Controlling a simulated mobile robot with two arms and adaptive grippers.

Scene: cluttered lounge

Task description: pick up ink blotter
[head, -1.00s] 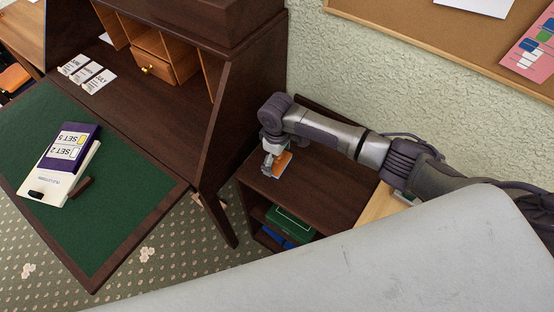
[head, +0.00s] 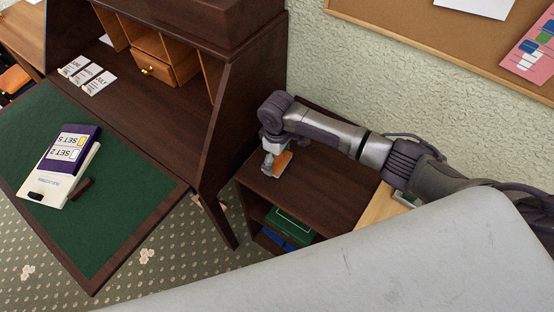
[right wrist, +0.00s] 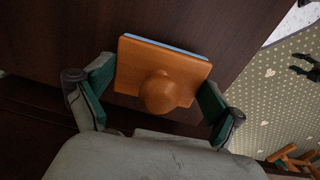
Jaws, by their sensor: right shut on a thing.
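The ink blotter (right wrist: 190,67) is an orange-brown wooden block with a round knob and a pale blue-white edge along its far side. In the right wrist view it sits between the two green-padded fingers of my right gripper (right wrist: 160,92), which is shut on it at its sides. In the head view the blotter (head: 283,161) shows small and orange beside my right gripper (head: 270,164), over the top of the dark low bookcase. I cannot tell whether it touches that top. My left gripper is not in view.
The dark bookcase (head: 325,190) holds a green box (head: 290,226) on a shelf. A writing desk with a green top (head: 115,205) stands to the left, carrying card sets (head: 70,149). The textured wall (head: 350,60) is close behind my right arm.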

